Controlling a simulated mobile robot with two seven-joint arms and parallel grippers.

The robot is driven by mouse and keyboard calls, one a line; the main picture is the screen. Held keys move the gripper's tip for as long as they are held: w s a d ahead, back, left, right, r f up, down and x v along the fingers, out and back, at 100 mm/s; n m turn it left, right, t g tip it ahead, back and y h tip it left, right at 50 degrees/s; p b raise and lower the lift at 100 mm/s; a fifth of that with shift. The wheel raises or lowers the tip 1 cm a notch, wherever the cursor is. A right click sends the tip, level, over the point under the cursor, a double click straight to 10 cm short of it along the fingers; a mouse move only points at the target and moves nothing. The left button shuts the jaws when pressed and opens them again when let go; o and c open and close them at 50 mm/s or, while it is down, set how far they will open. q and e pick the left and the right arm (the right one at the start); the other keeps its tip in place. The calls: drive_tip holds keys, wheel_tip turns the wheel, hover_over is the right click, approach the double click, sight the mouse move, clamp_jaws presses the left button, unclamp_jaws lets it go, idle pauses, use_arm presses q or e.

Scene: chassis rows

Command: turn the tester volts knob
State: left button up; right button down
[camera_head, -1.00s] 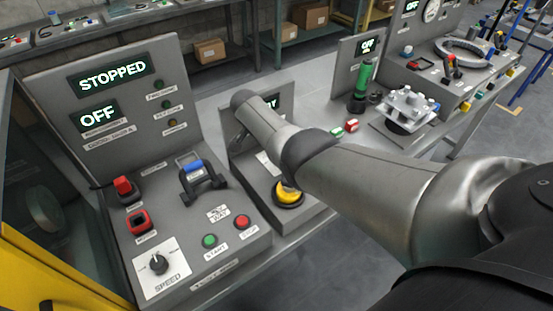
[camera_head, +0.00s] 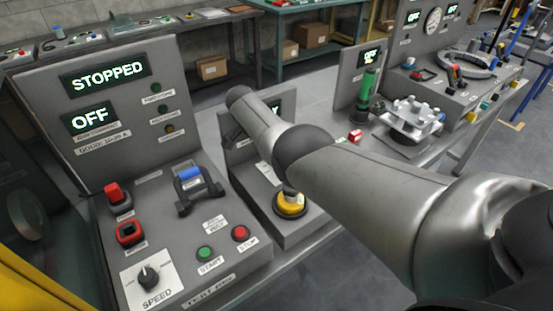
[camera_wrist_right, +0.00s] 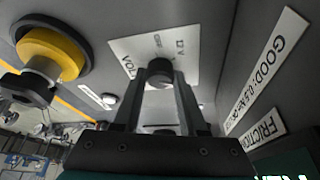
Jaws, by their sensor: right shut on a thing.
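In the right wrist view, the dark round volts knob (camera_wrist_right: 160,72) sits on a white plate (camera_wrist_right: 125,48) marked VOLTS. My right gripper (camera_wrist_right: 160,85) is shut on the knob, one finger on each side. The plate is on a grey tester panel, which shows in the head view as a smaller box (camera_head: 300,232) partly behind my right arm. In the head view my arm hides the knob and the fingertips. My left gripper is not in view.
A yellow knob-like part (camera_head: 291,205) with a dark base sits on the tester close to my right arm. Left of it stands a larger panel (camera_head: 85,172) with a STOPPED display, a lever and buttons. Another panel with a green cylinder (camera_head: 368,84) stands to the right.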

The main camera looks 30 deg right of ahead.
drive_tip(key=shift+c, duration=2.3)
unclamp_jaws()
drive_tip(key=p+v, duration=0.4)
drive_tip(key=v, duration=1.1)
drive_tip(key=shift+s, duration=0.1)
